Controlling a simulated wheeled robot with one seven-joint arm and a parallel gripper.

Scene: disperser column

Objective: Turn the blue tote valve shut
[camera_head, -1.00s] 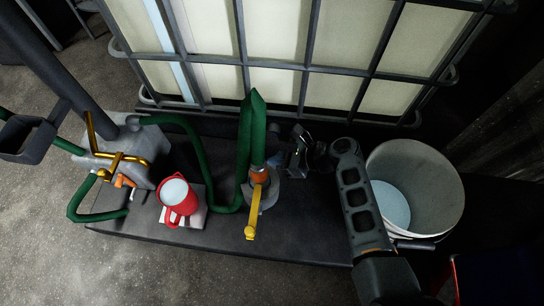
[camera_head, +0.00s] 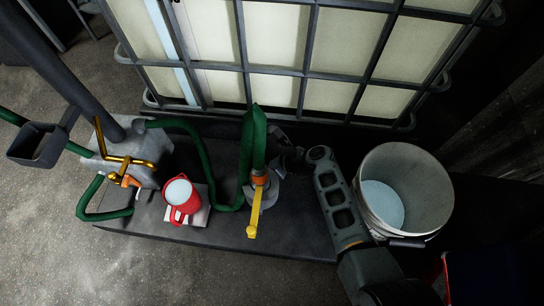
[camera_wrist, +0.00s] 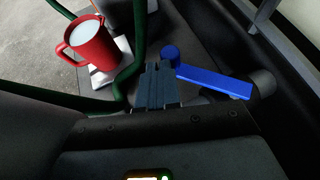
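The blue valve (camera_wrist: 215,82) shows in the wrist view as a flat bar handle with a round blue cap at its left end. The bar runs right and slightly down toward a dark grey cylinder. My gripper (camera_wrist: 157,68) has its blue-grey fingers side by side with no clear gap, and they look shut and empty. The fingertips are just left of the blue bar and below the cap; I cannot tell whether they touch it. In the head view my gripper (camera_head: 282,150) is in front of the tote (camera_head: 306,70), and the blue handle is hidden there.
A green hose with an orange collar and yellow lever (camera_head: 254,212) stands left of my gripper. A red jug (camera_head: 181,203) sits on a pale block; it also shows in the wrist view (camera_wrist: 93,48). A white bucket (camera_head: 425,195) stands right of my arm.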

